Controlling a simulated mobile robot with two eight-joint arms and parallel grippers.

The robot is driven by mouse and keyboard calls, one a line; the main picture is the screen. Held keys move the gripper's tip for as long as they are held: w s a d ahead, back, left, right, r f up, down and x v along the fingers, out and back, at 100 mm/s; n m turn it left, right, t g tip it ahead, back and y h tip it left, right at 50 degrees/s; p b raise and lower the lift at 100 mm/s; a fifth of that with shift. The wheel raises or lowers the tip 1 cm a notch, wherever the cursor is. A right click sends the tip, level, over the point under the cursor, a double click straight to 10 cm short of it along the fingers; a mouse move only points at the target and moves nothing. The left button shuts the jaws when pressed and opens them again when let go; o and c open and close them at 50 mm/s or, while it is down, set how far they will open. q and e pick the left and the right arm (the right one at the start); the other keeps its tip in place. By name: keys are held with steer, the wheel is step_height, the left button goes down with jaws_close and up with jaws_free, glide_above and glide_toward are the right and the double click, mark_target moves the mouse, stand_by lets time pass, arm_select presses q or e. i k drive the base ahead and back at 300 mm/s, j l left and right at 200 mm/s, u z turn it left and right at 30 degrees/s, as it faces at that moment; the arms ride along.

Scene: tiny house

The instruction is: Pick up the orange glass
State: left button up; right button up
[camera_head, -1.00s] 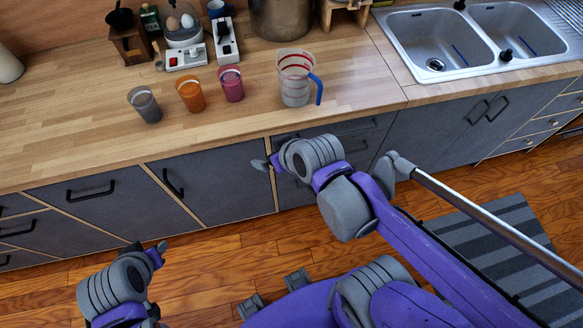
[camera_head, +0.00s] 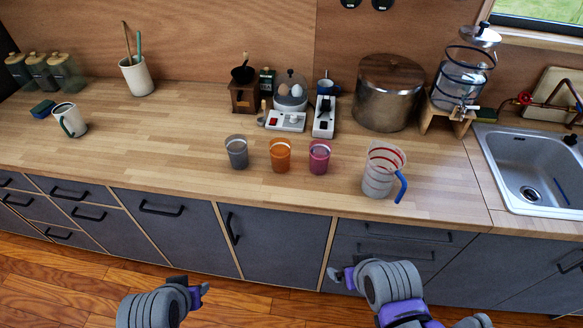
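The orange glass (camera_head: 280,155) stands upright on the wooden counter, between a grey glass (camera_head: 236,151) on its left and a pink glass (camera_head: 319,156) on its right. My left gripper (camera_head: 200,290) is low in front of the cabinets, well below and left of the orange glass. My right gripper (camera_head: 336,276) is low in front of the drawers, below and right of the glass. Neither gripper touches anything on the counter. Their finger openings are too small and turned to judge.
A measuring jug (camera_head: 380,170) with a blue handle stands right of the glasses. Behind are an egg cooker (camera_head: 291,94), a grinder (camera_head: 243,97) and a large pot (camera_head: 388,92). A sink (camera_head: 535,170) is at right.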

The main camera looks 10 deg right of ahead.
mark_target(279, 148)
steer(key=z, duration=1.05)
steer(key=k+j, duration=0.2)
steer(key=i+j, duration=0.4)
steer(key=j, duration=0.15)
